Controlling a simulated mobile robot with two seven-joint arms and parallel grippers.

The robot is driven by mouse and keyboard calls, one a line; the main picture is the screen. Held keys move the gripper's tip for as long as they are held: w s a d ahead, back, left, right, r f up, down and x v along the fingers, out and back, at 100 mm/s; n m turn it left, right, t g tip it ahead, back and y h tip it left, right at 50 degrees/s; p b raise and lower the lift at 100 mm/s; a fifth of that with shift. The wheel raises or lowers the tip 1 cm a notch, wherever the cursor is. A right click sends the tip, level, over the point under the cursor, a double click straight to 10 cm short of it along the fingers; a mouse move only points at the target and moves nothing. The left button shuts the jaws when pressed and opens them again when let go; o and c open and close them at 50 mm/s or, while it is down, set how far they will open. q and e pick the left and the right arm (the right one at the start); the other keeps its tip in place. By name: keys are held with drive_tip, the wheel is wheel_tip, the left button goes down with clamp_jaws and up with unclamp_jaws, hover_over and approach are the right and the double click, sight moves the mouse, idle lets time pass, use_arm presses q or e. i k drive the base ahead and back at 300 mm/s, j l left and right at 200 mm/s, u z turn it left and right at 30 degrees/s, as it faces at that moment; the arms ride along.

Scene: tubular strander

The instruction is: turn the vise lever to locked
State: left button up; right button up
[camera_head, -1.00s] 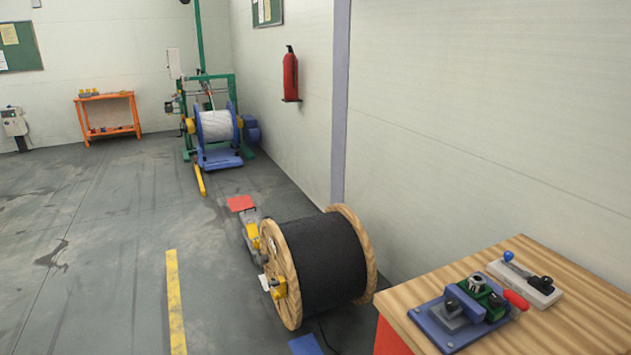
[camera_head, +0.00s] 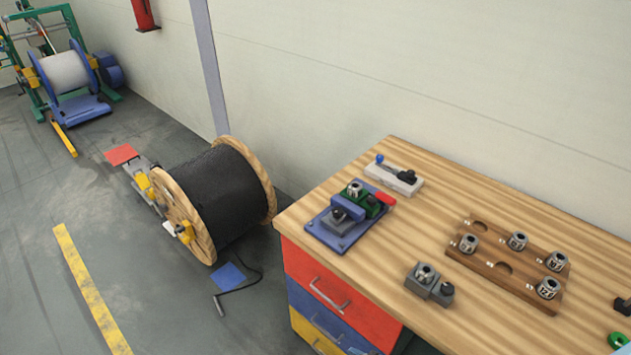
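A vise-like fixture on a blue base plate (camera_head: 327,237) sits at the left end of the wooden bench. It has a green body (camera_head: 373,206) and a lever with a red grip (camera_head: 385,198) pointing right toward the back of the bench. Behind it, a light grey block (camera_head: 393,181) carries a black part and a rod with a blue ball knob (camera_head: 380,158). I cannot tell from this view which lever position is locked. Neither of my grippers is in view.
The wooden bench (camera_head: 450,205) has red, blue and yellow drawers. A wooden rack (camera_head: 490,271) holds several metal collets, with a small grey block (camera_head: 428,283) in front. A black cable reel (camera_head: 226,197) stands on the floor left of the bench. Floor space is open further left.

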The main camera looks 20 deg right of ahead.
sight(389, 201)
drive_tip(key=z, duration=0.4)
drive_tip(key=i+j+z, duration=0.1)
drive_tip(key=z, duration=0.35)
drive_tip(key=j+z, duration=0.25)
drive_tip(key=z, duration=0.15)
drive_tip(key=i+j+z, duration=0.1)
drive_tip(key=j+z, duration=0.15)
drive_tip(key=z, duration=0.2)
drive_tip(key=j+z, duration=0.25)
drive_tip(key=j, duration=0.25)
drive_tip(key=j+z, duration=0.25)
drive_tip(key=j, duration=0.25)
